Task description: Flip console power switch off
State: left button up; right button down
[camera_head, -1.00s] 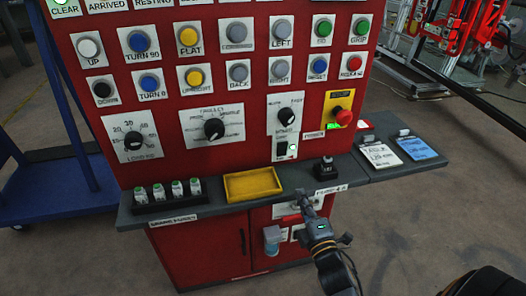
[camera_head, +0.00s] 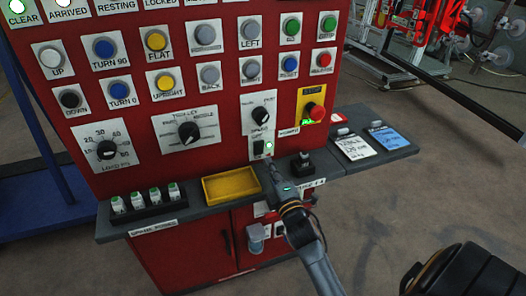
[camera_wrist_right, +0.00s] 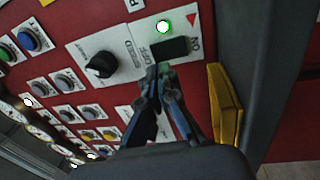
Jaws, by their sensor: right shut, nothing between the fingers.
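The power switch is a black rocker (camera_head: 258,148) on a white plate low on the red console (camera_head: 215,90). My left gripper is not in view.
A grey shelf (camera_head: 222,208) runs below the panel. It bears a yellow tray (camera_head: 231,186), a small black switch box (camera_head: 303,164) and a rack with several green-topped cylinders (camera_head: 150,203). A rotary knob (camera_head: 260,115) and a red emergency button (camera_head: 316,113) sit near the switch.

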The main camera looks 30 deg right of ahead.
aim_at(260, 146)
jog(key=shift+x, duration=2.8)
jog(key=p, duration=0.2)
jog(key=shift+w+r+y+p, duration=0.25)
jog(key=shift+y+p, duration=0.05)
jog(key=shift+p, duration=0.05)
jog(key=shift+s+f+b, duration=0.1)
jog(key=shift+f+b, duration=0.1)
jog(key=shift+b, duration=0.1)
